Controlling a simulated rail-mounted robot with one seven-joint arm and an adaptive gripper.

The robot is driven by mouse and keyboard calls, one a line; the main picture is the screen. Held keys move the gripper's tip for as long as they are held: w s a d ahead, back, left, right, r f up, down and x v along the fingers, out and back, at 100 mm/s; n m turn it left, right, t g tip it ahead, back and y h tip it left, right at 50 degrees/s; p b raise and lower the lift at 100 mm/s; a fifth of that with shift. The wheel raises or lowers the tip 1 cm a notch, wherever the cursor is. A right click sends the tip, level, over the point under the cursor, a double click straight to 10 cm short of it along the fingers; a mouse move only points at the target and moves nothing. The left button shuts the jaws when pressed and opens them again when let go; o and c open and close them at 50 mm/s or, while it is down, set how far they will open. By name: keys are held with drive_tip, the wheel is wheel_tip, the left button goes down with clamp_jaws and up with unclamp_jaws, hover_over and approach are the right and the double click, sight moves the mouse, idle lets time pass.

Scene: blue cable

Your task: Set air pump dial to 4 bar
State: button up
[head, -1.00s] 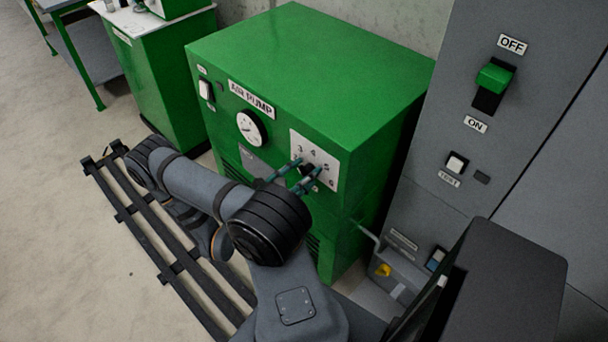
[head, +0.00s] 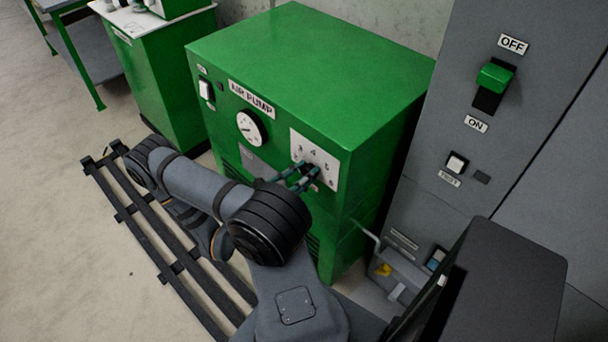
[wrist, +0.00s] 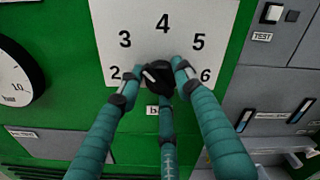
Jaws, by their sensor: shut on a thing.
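The green air pump (head: 290,50) carries a white dial plate (head: 325,160) on its front. In the wrist view the plate (wrist: 190,20) shows 2, 3, 4, 5 and 6 in an arc, with 4 at the top. The black dial knob (wrist: 158,77) sits below the 4. A short white mark on it seems to slant to the upper left, towards the 2 and 3 side. My gripper (wrist: 155,84) has three teal fingers with black tips, shut around the knob. In the head view my gripper (head: 308,172) reaches the plate and hides most of the knob.
A round pressure gauge (head: 251,128) and a white switch (head: 206,91) are left of the dial. A grey cabinet (head: 450,130) with a green OFF/ON lever (head: 494,78) stands to the right. A black slatted rack (head: 170,240) lies on the floor at left.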

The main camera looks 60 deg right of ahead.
drive_tip(key=shift+r+m, duration=0.15)
drive_tip(key=shift+m, duration=0.15)
drive_tip(key=m+p, duration=0.1)
drive_tip(key=m, duration=0.2)
drive_tip(key=shift+r+m, duration=0.1)
drive_tip(key=shift+m, duration=0.2)
drive_tip(key=shift+s+m+p, duration=0.1)
drive_tip(key=shift+m+p, duration=0.45)
drive_tip(key=shift+m, duration=1.65)
drive_tip(key=o, duration=1.1)
drive_tip(key=shift+o, duration=0.2)
drive_tip(key=shift+a, duration=0.1)
drive_tip(key=w+a, duration=0.2)
drive_tip(key=a, duration=0.9)
drive_tip(key=shift+a, duration=0.35)
